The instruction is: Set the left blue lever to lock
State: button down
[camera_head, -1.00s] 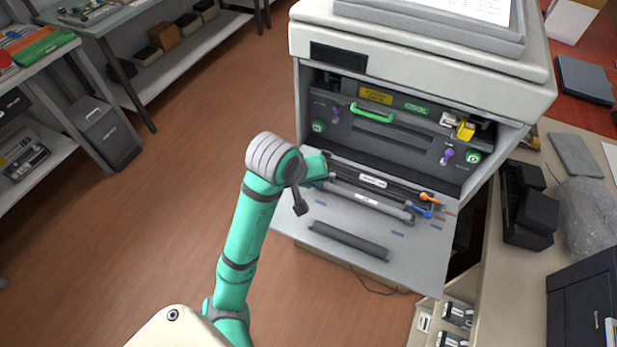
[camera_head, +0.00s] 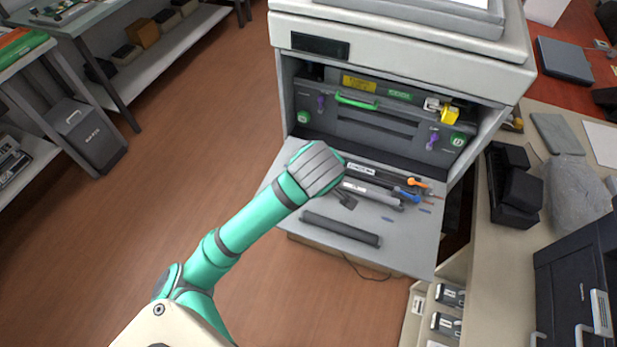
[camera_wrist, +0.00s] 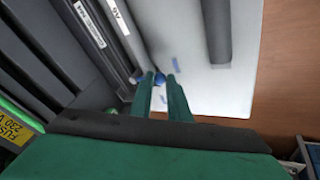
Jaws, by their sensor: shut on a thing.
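The left blue lever (camera_wrist: 159,77) shows as a small blue piece between the fingertips of my gripper (camera_wrist: 161,78) in the wrist view. The gripper is shut on it, beside the left end of a dark cartridge rod (camera_wrist: 104,40). In the head view my grey wrist covers the left lever and the fingers. The other blue lever (camera_head: 404,194) shows at the right end of the rods, next to an orange lever (camera_head: 418,183). The lever's exact angle cannot be told.
The printer's front tray (camera_head: 285,180) is folded down, with a loose dark roller (camera_head: 340,228) on it. Behind it stands a fuser unit with a green handle (camera_head: 356,101) and purple levers (camera_head: 433,141). Bare floor lies left. A counter (camera_head: 487,260) stands right.

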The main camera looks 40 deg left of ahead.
jog(key=shift+d+f, duration=0.3)
jog(key=c, duration=1.7)
grip_release()
jog(key=shift+o, duration=0.2)
jog(key=shift+a+r, duration=0.1)
jog(key=shift+r, duration=0.1)
jog(key=shift+s+r, duration=0.2)
jog(key=shift+r, duration=0.5)
jog(key=v, duration=0.9)
jog(key=shift+d, duration=0.25)
